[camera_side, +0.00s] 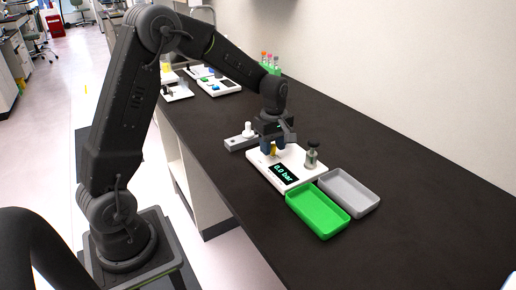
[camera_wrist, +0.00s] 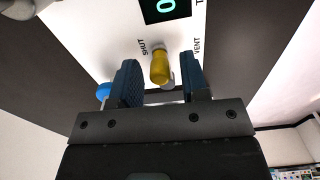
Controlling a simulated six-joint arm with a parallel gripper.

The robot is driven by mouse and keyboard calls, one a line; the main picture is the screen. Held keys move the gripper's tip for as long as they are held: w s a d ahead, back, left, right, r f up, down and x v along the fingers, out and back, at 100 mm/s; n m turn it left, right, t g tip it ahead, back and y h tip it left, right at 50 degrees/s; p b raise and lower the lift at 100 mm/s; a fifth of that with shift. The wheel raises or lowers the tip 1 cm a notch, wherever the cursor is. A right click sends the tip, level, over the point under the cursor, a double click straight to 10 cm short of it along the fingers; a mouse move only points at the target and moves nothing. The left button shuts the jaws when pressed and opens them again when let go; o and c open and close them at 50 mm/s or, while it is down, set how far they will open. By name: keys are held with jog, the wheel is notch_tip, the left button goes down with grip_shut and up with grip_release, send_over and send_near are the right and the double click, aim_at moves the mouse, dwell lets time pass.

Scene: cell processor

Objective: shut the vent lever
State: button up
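The vent lever (camera_wrist: 160,67) is a short yellow knob on a grey stem, on the white cell processor panel (camera_wrist: 112,38). In the wrist view it stands between the printed words SHUT on its left and VENT on its right, its tip leaning slightly toward SHUT. In the side view the lever (camera_side: 273,150) is partly covered by my gripper. My gripper (camera_wrist: 158,63) is open, with one blue finger on each side of the lever. Gaps show on both sides, and neither finger clearly touches it.
The panel's display (camera_side: 284,174) reads 0.0 bar. A dark-knobbed metal fitting (camera_side: 312,155) stands on the panel's right. A green tray (camera_side: 318,213) and a grey tray (camera_side: 349,192) lie in front. A grey bar with a white peg (camera_side: 248,132) is behind. The near right bench is clear.

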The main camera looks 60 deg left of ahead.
aim_at(273, 145)
jog(key=shift+o, duration=0.2)
jog(key=shift+r, duration=2.95)
jog(key=shift+s+d+r, duration=0.15)
jog(key=s+d+r+m+t, duration=0.2)
jog(key=s+d+r+m, duration=0.2)
jog(key=s+m, duration=0.5)
jog(key=s+d+r+m+t, duration=0.3)
jog(key=s+d+m, duration=0.5)
jog(key=s, duration=0.5)
jog(key=shift+s+r+m+t, duration=0.2)
jog(key=shift+r+m+t, duration=0.15)
jog(key=shift+r, duration=0.2)
